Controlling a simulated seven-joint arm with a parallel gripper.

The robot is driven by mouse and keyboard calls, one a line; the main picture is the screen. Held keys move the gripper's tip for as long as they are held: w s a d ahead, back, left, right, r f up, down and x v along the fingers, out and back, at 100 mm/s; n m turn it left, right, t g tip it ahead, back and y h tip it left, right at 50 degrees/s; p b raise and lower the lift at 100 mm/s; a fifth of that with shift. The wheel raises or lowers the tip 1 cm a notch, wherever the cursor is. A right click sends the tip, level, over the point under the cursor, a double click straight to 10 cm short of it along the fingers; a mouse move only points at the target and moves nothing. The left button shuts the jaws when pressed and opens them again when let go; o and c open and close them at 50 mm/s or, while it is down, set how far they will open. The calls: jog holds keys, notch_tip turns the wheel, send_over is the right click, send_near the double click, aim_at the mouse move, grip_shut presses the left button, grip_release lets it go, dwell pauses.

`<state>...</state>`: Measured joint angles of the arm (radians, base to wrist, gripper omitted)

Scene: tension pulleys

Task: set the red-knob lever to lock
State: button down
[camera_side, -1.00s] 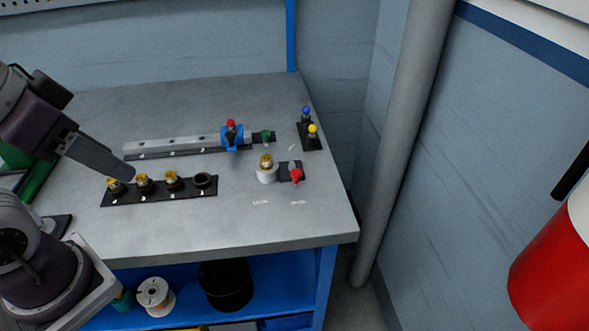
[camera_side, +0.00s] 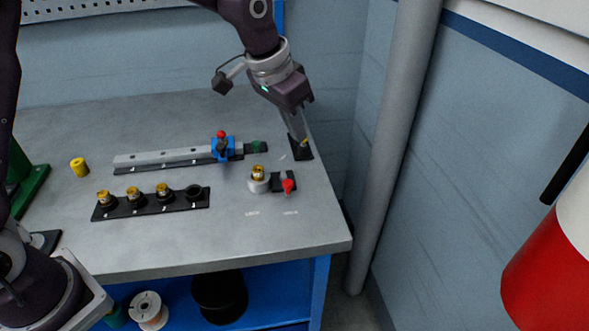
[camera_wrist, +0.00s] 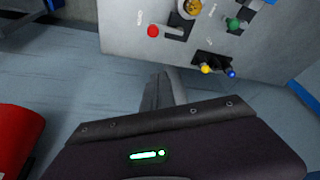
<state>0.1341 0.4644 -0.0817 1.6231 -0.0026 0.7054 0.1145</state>
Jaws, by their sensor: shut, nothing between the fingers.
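The red-knob lever (camera_side: 288,186) sits on a small black base beside a gold-topped white post, near the table's right side. Its knob is on the side of the right-hand of two floor labels (camera_side: 252,213), whose words are too small to read surely. In the wrist view the red knob (camera_wrist: 153,31) is at the end of a grey lever arm, beside one label. My gripper (camera_side: 301,142) is shut and empty, pointing down by the black base of the blue and yellow knobs, away from the red knob. The wrist view shows its fingers (camera_wrist: 160,85) below the table edge.
The yellow knob (camera_wrist: 206,69) and blue knob (camera_wrist: 231,74) stand close to my gripper. A blue carriage (camera_side: 222,150) with its own red knob sits on a rail. A black strip (camera_side: 150,205) holds several gold-topped pieces. A yellow cylinder (camera_side: 79,166) stands at left.

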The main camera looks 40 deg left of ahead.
jog(key=shift+w+f, duration=0.1)
jog(key=shift+f, duration=0.05)
jog(key=x, duration=0.9)
jog(key=shift+f, duration=0.15)
jog(key=s, duration=0.1)
jog(key=s+f, duration=0.1)
jog(key=shift+s+a, duration=0.35)
jog(key=shift+a, duration=0.05)
jog(key=shift+s+a, duration=0.1)
jog(key=shift+s, duration=0.3)
